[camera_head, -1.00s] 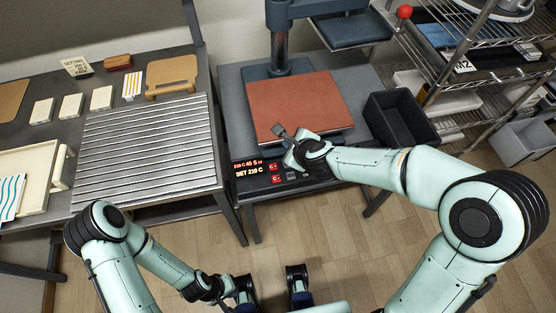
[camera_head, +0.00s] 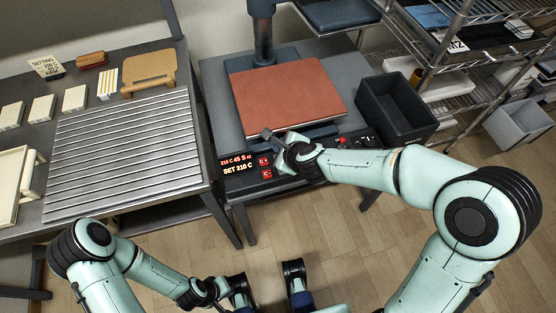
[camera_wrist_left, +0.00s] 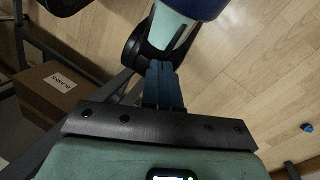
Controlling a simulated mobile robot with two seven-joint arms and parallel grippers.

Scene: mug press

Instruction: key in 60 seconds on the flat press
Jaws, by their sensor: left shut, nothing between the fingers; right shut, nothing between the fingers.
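The flat press has a rust-red pad (camera_head: 288,92) and a front control panel. Its display (camera_head: 238,165) shows red text "210 C 45 S" above white text "SET 210 C". Red buttons (camera_head: 265,174) sit right of the display, and another red button (camera_head: 341,141) is farther right. My right gripper (camera_head: 269,134) is shut and empty, above the panel near the pad's front edge; it partly hides the panel's middle. Contact with a button cannot be seen. My left gripper is shut and empty, low over the floor, with its blue fingers (camera_wrist_left: 163,85) together in the left wrist view.
A slatted metal surface (camera_head: 125,150) and a card (camera_head: 46,67) headed "SETTING" are on the left table. A black bin (camera_head: 397,108) stands right of the press, beside a wire shelf (camera_head: 460,70). A cardboard box (camera_wrist_left: 50,92) shows in the left wrist view.

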